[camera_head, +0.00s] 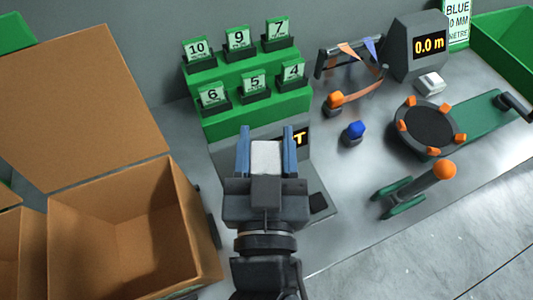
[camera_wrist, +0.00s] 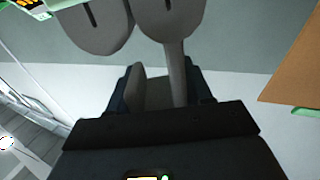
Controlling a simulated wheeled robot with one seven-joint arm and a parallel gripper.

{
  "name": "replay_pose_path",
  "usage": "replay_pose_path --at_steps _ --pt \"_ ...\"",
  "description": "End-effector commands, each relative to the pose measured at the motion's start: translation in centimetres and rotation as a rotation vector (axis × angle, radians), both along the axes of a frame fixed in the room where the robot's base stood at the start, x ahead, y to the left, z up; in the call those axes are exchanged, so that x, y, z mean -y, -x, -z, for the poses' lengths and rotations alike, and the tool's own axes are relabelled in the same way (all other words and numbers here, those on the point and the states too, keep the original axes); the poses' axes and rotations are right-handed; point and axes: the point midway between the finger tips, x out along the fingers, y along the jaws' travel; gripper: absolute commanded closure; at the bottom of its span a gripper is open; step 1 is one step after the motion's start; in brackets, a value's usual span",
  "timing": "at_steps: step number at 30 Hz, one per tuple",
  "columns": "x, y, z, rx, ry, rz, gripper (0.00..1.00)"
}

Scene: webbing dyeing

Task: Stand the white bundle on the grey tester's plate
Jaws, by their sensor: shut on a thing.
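My gripper (camera_head: 266,150) is shut on the white bundle (camera_head: 266,158) in the head view, with one blue finger on each side of it. The grey tester (camera_head: 318,180) is behind and to the right of my gripper. Its dark display shows a yellow letter, and my gripper and arm cover much of its body. The tester's plate cannot be made out clearly, nor whether the bundle touches it. In the wrist view my gripper (camera_wrist: 160,90) shows dark fingers with a shadowed grey shape between them. Large grey rounded parts with slots stand beyond.
An open cardboard box (camera_head: 130,235) stands at the left. Behind my gripper is a green stepped rack (camera_head: 225,65) with numbered cards. To the right are a blue-topped knob (camera_head: 355,130), an orange-knobbed lever (camera_head: 444,170) and a round dark winder (camera_head: 430,125).

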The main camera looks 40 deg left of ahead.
Motion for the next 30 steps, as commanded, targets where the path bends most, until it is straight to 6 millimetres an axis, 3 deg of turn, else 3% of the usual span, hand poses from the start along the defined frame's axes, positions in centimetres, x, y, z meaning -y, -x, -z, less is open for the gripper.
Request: replay_pose_path --at_steps 8,21,22,30 --pt "0.0 0.0 3.6 -0.001 0.001 0.0 1.0" --pt "0.0 0.0 4.3 -0.001 0.001 0.0 1.0" --pt "0.0 0.0 4.1 -0.001 0.001 0.0 0.48" --pt "0.0 0.0 4.1 -0.001 0.001 0.0 0.25"
